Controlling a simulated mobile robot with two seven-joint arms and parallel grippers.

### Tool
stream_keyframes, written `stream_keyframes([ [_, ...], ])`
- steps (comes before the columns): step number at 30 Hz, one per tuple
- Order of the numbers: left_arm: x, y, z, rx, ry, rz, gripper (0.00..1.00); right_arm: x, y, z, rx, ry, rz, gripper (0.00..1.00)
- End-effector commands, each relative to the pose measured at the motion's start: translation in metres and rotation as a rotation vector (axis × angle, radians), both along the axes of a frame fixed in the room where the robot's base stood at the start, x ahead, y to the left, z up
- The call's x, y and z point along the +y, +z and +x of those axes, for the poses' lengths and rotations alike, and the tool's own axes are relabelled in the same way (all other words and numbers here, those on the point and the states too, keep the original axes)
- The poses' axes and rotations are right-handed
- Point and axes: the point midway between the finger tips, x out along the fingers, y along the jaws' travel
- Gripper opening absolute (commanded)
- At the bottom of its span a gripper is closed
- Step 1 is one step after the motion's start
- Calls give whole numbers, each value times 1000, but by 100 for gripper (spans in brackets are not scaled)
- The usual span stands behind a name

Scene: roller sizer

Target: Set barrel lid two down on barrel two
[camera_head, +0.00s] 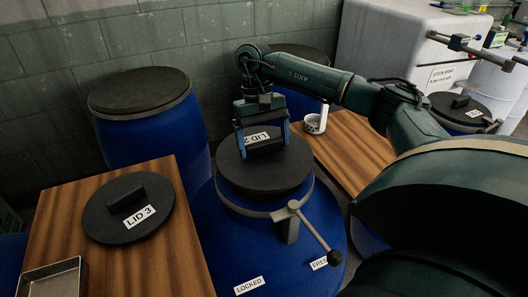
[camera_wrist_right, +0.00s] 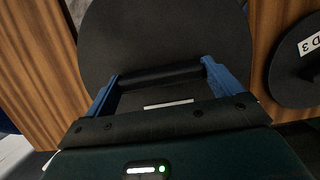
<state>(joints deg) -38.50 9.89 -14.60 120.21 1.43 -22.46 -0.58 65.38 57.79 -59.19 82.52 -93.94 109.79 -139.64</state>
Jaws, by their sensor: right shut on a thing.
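Barrel lid two, a black disc (camera_head: 285,177) with a raised handle and a label reading LID 2, is over the blue barrel (camera_head: 220,235) in the middle of the head view. My right gripper (camera_head: 263,148) is shut on the lid's handle from above. In the right wrist view its blue fingers (camera_wrist_right: 165,86) stand at either end of the handle, and the lid (camera_wrist_right: 165,35) spreads beyond them. The lid looks level and roughly centred over the barrel's clamp ring (camera_head: 252,211); I cannot tell whether it touches. My left gripper is not in view.
The clamp lever (camera_head: 316,232) points toward the FREE label, away from LOCKED. LID 3 (camera_head: 112,222) lies on the left wooden table (camera_head: 60,232) near a metal tray (camera_head: 52,279). A lidded barrel (camera_head: 150,135) stands behind. A white mug (camera_head: 312,124) is on the right table (camera_head: 365,150).

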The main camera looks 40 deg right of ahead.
Motion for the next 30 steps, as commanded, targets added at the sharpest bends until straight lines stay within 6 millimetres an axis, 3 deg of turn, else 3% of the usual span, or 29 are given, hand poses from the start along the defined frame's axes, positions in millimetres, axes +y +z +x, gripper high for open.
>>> stream_keyframes([
  [8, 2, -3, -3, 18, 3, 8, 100, 0, -33, 0, 2, 0, 0, 57],
  [21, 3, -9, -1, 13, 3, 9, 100, 0, -42, 0, 0, 1, 1, 57],
  [30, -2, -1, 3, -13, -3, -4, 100, 0, -47, 0, -1, 1, 1, 57],
])
